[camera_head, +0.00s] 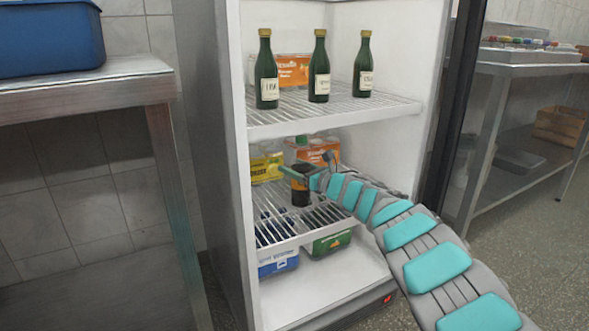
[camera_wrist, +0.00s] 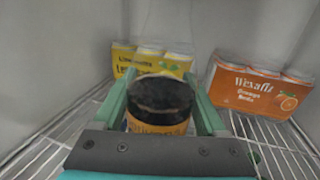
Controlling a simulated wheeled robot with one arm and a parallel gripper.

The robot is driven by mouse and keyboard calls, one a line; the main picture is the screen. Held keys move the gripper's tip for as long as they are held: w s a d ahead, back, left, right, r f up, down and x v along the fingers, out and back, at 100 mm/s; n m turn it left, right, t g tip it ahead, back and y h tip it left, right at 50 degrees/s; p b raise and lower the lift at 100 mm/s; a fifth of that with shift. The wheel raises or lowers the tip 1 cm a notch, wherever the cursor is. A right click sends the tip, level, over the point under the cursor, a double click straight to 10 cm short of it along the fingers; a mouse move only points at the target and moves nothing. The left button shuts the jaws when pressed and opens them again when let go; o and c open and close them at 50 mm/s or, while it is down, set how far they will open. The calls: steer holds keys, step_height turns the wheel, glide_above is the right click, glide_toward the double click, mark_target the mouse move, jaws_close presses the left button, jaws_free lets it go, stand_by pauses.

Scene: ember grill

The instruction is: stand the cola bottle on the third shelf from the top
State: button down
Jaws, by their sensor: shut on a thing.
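The cola bottle (camera_head: 301,192) is dark with an orange-yellow label and looks upright inside the open fridge. My gripper (camera_head: 302,172) is shut on it, with a green finger on either side. In the wrist view, the bottle's dark top (camera_wrist: 160,95) is between the fingers of my gripper (camera_wrist: 160,82). The bottle is at the wire shelf (camera_head: 318,222) below the one with green bottles. I cannot tell whether its base touches the wires. The fridge's top is out of view, so I cannot count shelves from the top.
Behind the bottle are a yellow pack (camera_wrist: 150,60) and an orange pack (camera_wrist: 255,90) of cans. Green bottles (camera_head: 319,70) stand on the shelf above (camera_head: 330,112). Blue (camera_head: 278,262) and green (camera_head: 328,244) packs sit below. The fridge's side walls bound the space.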

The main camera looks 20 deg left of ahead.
steer(key=shift+r, duration=0.1)
jaws_free()
stand_by(0.4)
steer(key=v, duration=1.2)
